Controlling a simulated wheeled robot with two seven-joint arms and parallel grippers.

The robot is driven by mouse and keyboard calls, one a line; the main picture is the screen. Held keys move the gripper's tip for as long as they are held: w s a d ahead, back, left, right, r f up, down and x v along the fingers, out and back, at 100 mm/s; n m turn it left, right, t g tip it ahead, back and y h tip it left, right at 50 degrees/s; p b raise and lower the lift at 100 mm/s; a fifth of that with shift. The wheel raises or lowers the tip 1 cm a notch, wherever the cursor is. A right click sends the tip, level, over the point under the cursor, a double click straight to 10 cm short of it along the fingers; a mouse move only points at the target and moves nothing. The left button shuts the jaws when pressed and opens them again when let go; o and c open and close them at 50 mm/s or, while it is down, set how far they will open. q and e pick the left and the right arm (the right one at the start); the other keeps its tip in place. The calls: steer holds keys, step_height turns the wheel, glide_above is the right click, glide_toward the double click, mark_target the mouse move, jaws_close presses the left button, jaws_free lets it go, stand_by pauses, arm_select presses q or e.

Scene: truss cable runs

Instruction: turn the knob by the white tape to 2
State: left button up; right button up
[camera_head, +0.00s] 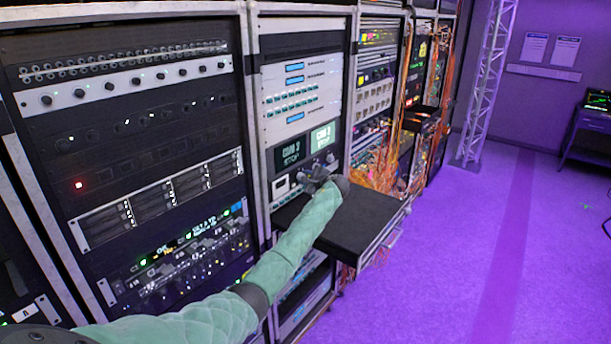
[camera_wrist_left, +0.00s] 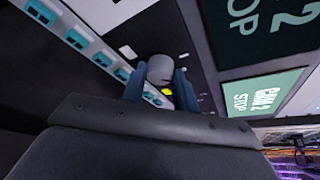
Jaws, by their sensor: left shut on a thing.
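My left gripper (camera_head: 318,177) reaches to the rack panel below two small screens. In the left wrist view its two dark blue fingers (camera_wrist_left: 160,88) stand on either side of a grey round knob (camera_wrist_left: 160,68) and are shut on it. A small yellow mark (camera_wrist_left: 167,91) shows at the knob's near edge, between the fingers. The knob is hidden behind the gripper in the head view. I cannot make out the scale numbers or the white tape for certain. My right gripper is not in view.
The screens read CAM 2 STOP, one dark (camera_head: 289,154) and one bright green (camera_head: 322,137). A black pull-out shelf (camera_head: 352,222) juts out below my gripper. A rack with several knobs (camera_head: 130,150) stands left. Orange cables (camera_head: 380,165) hang right. The purple floor is clear.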

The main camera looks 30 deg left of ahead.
arm_select(q)
steer(key=shift+m+g+p, duration=0.3)
steer(key=shift+m+p, duration=0.2)
stand_by(0.3)
steer(key=o, duration=1)
steer(key=shift+a, duration=0.1)
steer(key=shift+c, duration=0.2)
